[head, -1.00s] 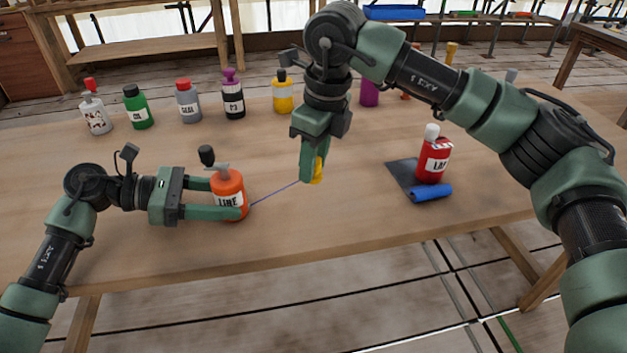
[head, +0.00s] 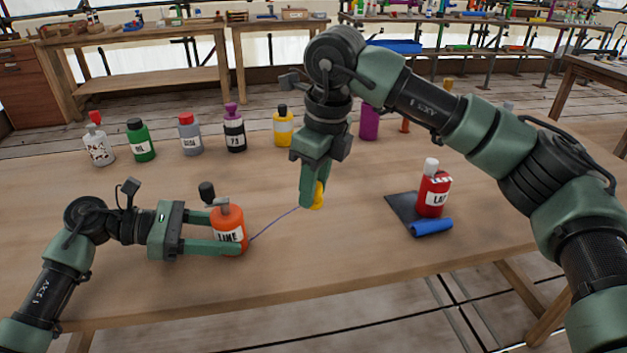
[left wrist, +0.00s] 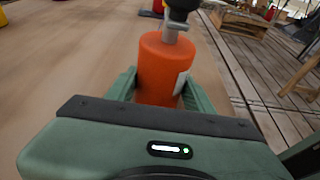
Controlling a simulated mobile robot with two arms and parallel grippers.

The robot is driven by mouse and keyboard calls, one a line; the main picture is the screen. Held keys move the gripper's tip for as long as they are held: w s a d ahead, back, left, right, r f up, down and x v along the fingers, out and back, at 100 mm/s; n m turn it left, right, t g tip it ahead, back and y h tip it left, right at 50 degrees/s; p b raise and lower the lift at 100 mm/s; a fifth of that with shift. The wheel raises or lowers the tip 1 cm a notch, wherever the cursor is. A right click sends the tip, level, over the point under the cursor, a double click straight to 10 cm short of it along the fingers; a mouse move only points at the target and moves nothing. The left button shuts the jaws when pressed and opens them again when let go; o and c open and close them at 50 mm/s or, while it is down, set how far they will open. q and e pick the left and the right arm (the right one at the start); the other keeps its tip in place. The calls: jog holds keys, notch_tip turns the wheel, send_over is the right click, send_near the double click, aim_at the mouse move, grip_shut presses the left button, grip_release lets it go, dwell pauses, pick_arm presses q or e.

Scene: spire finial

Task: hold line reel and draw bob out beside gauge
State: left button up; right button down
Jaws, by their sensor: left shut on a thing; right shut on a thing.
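The line reel (head: 228,238) is an orange bottle-like body with a "LINE" label and a dark knob on top, upright on the table. My left gripper (head: 214,245) is shut on it; the left wrist view also shows the reel (left wrist: 162,68) between the fingers. A thin blue line (head: 274,226) runs from the reel up to the yellow bob (head: 318,196). My right gripper (head: 311,190) points down and is shut on the bob, which is partly hidden by the fingers. I cannot make out a gauge for certain.
A red labelled bottle (head: 433,193) with a white cap stands on a dark mat (head: 402,207) with a blue roll (head: 431,227) at right. Several bottles, including a green one (head: 141,142) and a yellow one (head: 283,128), stand along the back.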

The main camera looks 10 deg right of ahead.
jog(key=shift+f, duration=3.7)
jog(key=shift+s+d, duration=0.15)
jog(key=shift+d, duration=3.3)
jog(key=shift+s+d, duration=0.15)
jog(key=shift+d, duration=3.3)
jog(key=shift+a, duration=0.15)
jog(key=shift+a+f, duration=0.15)
jog(key=shift+a, duration=0.35)
jog(key=shift+f, duration=0.35)
jog(key=c, duration=1)
grip_release()
